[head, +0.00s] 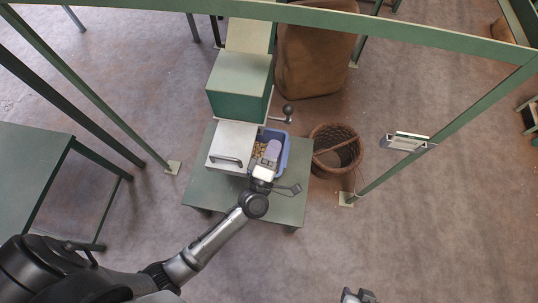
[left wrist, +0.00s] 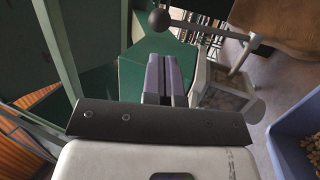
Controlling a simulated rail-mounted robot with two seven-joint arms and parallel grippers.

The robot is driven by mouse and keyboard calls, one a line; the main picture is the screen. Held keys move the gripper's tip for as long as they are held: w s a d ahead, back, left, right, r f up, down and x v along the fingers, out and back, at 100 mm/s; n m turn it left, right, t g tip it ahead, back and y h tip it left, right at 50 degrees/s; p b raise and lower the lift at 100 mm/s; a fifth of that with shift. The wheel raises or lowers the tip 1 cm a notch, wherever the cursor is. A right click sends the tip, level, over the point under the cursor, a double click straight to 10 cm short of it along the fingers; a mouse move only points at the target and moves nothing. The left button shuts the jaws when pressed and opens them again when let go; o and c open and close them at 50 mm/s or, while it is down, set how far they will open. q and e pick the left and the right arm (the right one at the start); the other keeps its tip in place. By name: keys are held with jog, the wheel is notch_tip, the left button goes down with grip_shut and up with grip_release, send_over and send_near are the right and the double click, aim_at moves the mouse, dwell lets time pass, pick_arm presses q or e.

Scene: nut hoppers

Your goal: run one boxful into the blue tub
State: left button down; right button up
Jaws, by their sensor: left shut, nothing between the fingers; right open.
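The blue tub (head: 284,151) stands on a green table beside a white box front with a dark handle (head: 226,160). Brown nuts (head: 259,149) show in the tub, partly hidden by my left gripper. The tub is also at the right edge of the left wrist view (left wrist: 290,150), with nuts in it. The green hopper (head: 240,80) rises behind the white box. A lever with a dark ball knob (head: 288,110) sticks out at its right, also seen in the left wrist view (left wrist: 159,20). My left gripper (head: 272,150) is shut and empty, above the tub. My right gripper (head: 357,296) is open at the bottom edge.
A wicker basket (head: 336,148) stands on the floor right of the table (head: 290,208). A brown sack (head: 312,50) is behind. Green frame posts and a beam (head: 400,28) surround the hopper. Another green table (head: 30,165) is at left. Floor at lower right is clear.

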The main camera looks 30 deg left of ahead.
aim_at(285, 113)
pick_arm(q)
jog(key=x, duration=0.7)
jog(key=shift+w, duration=0.25)
jog(key=shift+p, duration=0.3)
jog(key=w+r+p, duration=0.1)
jog(key=p, duration=0.1)
jog(key=g+p, duration=0.1)
jog(key=p, duration=0.1)
jog(key=shift+w+a+r, duration=0.35)
jog(key=shift+w+a, duration=0.1)
jog(key=shift+w, duration=0.2)
jog(key=shift+s+f, duration=0.1)
jog(key=shift+f, duration=0.05)
